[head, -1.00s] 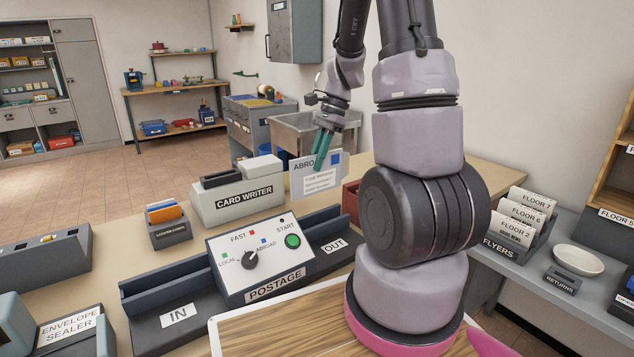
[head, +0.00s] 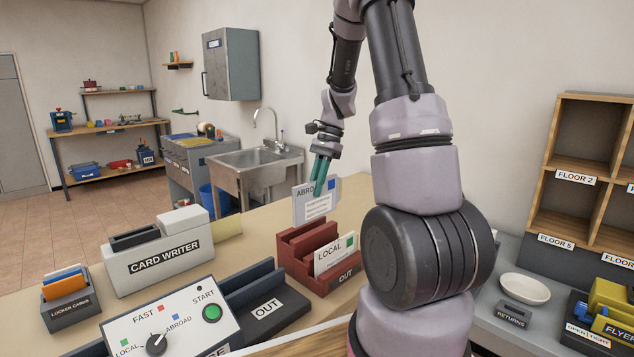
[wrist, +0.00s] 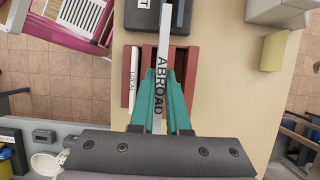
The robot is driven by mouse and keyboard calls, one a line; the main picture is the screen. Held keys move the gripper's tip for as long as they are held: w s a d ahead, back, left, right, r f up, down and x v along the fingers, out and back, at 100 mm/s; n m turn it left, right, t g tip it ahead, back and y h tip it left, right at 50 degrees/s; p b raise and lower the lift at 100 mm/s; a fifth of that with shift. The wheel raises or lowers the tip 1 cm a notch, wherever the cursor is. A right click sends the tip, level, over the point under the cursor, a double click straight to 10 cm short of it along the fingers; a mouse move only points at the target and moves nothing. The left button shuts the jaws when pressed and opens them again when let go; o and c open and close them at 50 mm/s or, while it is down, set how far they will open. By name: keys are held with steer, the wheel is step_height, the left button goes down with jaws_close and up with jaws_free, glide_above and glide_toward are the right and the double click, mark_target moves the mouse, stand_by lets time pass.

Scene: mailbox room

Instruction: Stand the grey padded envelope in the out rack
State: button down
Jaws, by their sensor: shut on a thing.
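The grey padded envelope (head: 313,206), marked ABROAD, is held upright between the teal fingers of my gripper (head: 321,172). In the wrist view my gripper (wrist: 162,85) is shut on the envelope (wrist: 162,50), seen edge-on from above. The out rack (head: 300,243) is dark red with stepped slots and an OUT label. In the head view the envelope appears just above and behind the rack. In the wrist view it lies over the middle of the rack (wrist: 184,58); its height above the slots is hard to tell.
A LOCAL envelope (head: 334,255) stands in the rack, on the left side in the wrist view (wrist: 132,80). The postage machine (head: 165,330) with its dark OUT tray (head: 268,308) is left of the rack. A card writer (head: 158,250) stands behind. A sink (head: 262,165) is beyond the table.

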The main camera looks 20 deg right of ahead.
mark_target(322, 213)
steer(key=shift+w+d+f, duration=0.15)
steer(key=shift+d+f, duration=0.1)
steer(key=shift+d, duration=0.6)
steer(key=shift+d+f, duration=0.1)
steer(key=shift+f, duration=1.7)
steer(key=shift+f, duration=0.3)
steer(key=shift+f, duration=2)
